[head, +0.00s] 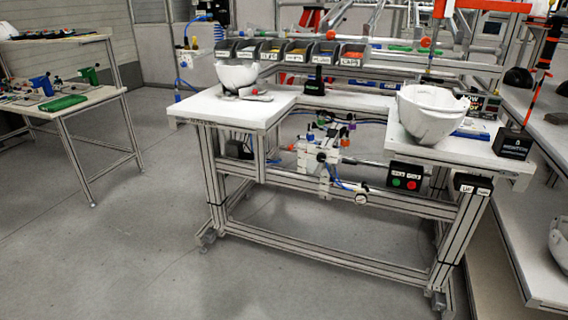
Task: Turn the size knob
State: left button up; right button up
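A white helmet shell (430,117) sits upside down on the right wing of the U-shaped workbench. A second white helmet shell (236,76) sits upside down on the left wing, with a small grey and red item (257,96) beside it. I cannot make out a size knob on either shell at this distance. Neither of my grippers shows in the head view.
The workbench (190,107) has a cut-out in its front. A control box (405,182) with green and red buttons hangs below its right wing. Parts bins (297,57) line the back. A side table (92,100) stands left. The front floor is clear.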

aim_at(321, 157)
jog(key=u, duration=0.75)
jog(key=i, duration=0.8)
jog(key=u, duration=0.6)
jog(key=i, duration=0.85)
jog(key=z, duration=0.4)
